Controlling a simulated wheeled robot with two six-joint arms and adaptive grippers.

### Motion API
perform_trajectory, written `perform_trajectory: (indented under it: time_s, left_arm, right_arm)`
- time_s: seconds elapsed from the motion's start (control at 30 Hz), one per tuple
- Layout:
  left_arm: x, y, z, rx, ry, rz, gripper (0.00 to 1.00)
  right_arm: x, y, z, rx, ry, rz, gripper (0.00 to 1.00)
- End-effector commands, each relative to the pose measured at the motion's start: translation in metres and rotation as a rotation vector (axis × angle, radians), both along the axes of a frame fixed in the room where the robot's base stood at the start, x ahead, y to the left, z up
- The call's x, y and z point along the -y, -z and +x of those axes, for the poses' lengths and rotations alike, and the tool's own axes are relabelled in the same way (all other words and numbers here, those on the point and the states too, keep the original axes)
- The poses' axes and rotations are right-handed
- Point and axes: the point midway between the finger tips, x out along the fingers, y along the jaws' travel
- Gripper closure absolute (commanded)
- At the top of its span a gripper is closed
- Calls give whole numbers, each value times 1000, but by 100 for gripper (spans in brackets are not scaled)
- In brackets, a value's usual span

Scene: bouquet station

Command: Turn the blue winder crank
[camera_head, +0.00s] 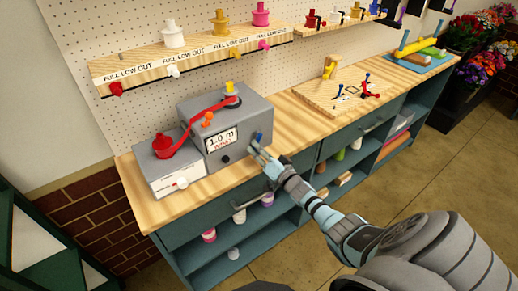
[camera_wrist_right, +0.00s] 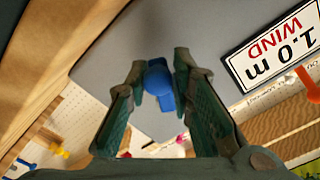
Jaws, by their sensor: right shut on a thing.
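The blue winder crank (camera_head: 258,136) is on the front of the grey winder box (camera_head: 228,152), right of its "1.0 m WIND" display (camera_head: 221,141). In the right wrist view the crank (camera_wrist_right: 158,80) shows as a rounded blue knob with an arm, between the two fingers. My right gripper (camera_head: 255,147) reaches it from the front and is shut on it; the fingers (camera_wrist_right: 160,84) lie on either side. My left gripper is not in view.
A red ribbon (camera_head: 203,117) runs from a red spool (camera_head: 166,147) on a lower grey box to the winder's top. Spool shelves (camera_head: 190,58) hang on the pegboard above. A wooden board (camera_head: 345,97) with small tools lies on the bench to the right.

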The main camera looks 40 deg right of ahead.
Motion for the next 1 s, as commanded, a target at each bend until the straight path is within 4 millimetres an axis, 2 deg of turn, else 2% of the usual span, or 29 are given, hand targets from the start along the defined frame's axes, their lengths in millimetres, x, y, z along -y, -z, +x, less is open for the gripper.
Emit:
perform_trajectory:
  time_s: [0.53,0.57,0.67,1.0]
  left_arm:
    - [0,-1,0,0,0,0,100]
    - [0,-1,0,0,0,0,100]
    - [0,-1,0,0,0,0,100]
    - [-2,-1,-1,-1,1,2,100]
  right_arm:
    - [1,4,-1,-11,6,34,100]
    - [1,4,-2,-11,6,34,77]
    - [0,4,-1,-11,4,34,61]
    - [-3,3,-2,-7,-2,32,61]
